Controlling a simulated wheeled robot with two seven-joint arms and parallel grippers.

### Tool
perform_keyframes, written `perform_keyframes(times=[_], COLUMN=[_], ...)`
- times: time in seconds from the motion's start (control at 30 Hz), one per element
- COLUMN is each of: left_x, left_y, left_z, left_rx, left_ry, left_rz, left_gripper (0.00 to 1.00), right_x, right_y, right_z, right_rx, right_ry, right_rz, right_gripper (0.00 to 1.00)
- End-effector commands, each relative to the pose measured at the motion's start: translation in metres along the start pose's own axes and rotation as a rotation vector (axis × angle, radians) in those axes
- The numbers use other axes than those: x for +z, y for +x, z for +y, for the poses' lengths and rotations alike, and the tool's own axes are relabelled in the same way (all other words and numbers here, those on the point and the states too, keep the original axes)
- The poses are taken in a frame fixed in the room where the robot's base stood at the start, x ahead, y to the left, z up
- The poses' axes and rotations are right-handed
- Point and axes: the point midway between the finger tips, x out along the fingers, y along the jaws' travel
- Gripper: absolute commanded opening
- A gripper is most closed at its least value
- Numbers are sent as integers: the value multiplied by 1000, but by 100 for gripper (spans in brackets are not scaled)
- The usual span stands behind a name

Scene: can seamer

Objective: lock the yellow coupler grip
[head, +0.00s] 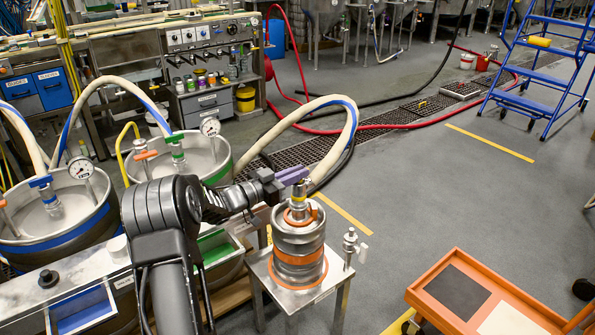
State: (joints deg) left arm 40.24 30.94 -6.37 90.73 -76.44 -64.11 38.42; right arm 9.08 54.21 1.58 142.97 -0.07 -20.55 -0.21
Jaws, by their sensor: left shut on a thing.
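A steel keg (299,243) with orange bands stands upright on a small steel stand. A metal coupler (299,205) sits on the keg's top, with the pale hose coming down to it. The small yellow coupler grip (299,185) shows at the coupler's top, partly hidden by my fingers. My left gripper (293,176), with purple fingers, comes from the left and is shut on the yellow grip at the coupler's top. The exact contact is too small to make out. My right gripper is not in view.
The steel stand (285,298) has a small valve fitting (350,243) at its right. An orange cart (462,254) is at the lower right. Large steel vessels (55,212) with gauges and hoses stand at left. Open grey floor (440,190) lies to the right.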

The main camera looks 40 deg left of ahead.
Motion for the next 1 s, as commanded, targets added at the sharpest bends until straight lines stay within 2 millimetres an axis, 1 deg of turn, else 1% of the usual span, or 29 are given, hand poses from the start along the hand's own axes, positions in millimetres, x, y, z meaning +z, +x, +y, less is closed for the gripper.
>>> perform_keyframes(times=[0.5, 0.53, 0.77, 0.8, 1.0], left_x=[-2, -2, -1, -1, -1], left_y=[1, 1, 1, 1, 0], left_z=[0, 0, 0, 0, 0], left_rx=[32, 32, 31, 31, 31], left_ry=[2, 2, 2, 2, 1], left_rz=[4, 4, 3, 3, 3], left_gripper=[0, 11, 30, 32, 32], right_x=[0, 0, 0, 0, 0], right_y=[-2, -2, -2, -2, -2], right_z=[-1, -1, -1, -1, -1], right_rx=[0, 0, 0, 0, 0], right_ry=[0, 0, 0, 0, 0], right_rz=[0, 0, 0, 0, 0], right_gripper=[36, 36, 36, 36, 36])
